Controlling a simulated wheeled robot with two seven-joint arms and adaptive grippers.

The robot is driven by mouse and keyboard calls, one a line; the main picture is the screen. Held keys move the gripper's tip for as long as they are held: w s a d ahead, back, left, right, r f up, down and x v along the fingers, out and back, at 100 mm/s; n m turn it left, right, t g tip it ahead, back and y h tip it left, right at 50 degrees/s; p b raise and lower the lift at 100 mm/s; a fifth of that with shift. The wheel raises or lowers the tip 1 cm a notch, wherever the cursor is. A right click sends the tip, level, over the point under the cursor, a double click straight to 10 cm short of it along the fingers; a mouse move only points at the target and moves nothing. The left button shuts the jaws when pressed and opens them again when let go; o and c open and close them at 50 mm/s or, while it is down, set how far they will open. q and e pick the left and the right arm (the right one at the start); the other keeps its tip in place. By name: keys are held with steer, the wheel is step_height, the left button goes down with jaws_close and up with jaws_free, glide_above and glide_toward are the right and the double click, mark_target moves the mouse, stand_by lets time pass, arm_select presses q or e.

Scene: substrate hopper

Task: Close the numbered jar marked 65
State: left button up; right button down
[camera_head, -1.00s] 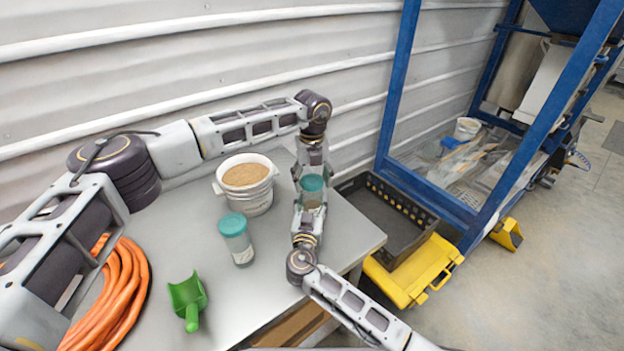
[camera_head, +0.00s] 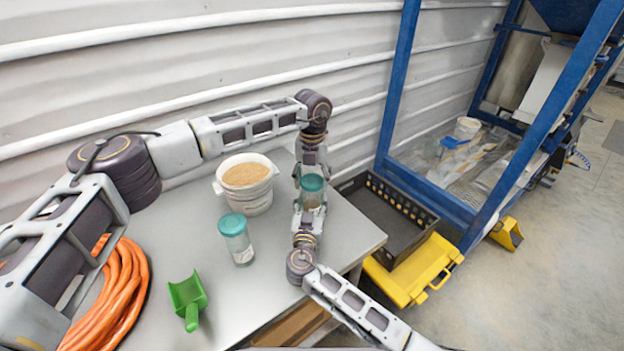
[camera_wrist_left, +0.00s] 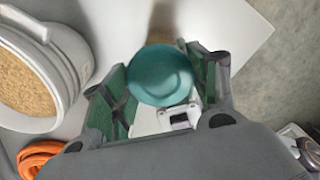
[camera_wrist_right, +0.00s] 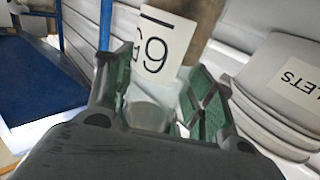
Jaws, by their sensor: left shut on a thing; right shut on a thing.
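A clear jar (camera_head: 312,198) with a teal lid (camera_head: 312,182) is held upright between my two grippers near the table's right edge. My left gripper (camera_head: 312,172) comes from the back and is shut around it at lid height. The teal lid also shows between its fingers in the left wrist view (camera_wrist_left: 161,76). My right gripper (camera_head: 309,214) comes from the front and is shut on the jar body. Whether the lid is fully seated cannot be told.
Another teal-lidded jar (camera_head: 238,240) stands on the grey table (camera_head: 215,300). A white bucket of pellets (camera_head: 247,198), a green scoop (camera_head: 188,299) and an orange hose coil (camera_head: 118,300) are there too. A black crate (camera_head: 388,220) and yellow case (camera_head: 418,275) lie beyond the right edge.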

arm_select(q)
steer(key=m, duration=0.3)
steer(key=shift+m, duration=0.4)
steer(key=m, duration=0.4)
steer(key=shift+m, duration=0.3)
steer(key=m, duration=0.8)
steer(key=shift+w+a, duration=0.1)
steer(key=o, duration=1.1)
steer(key=shift+r, duration=0.1)
steer(key=shift+r, duration=2.15)
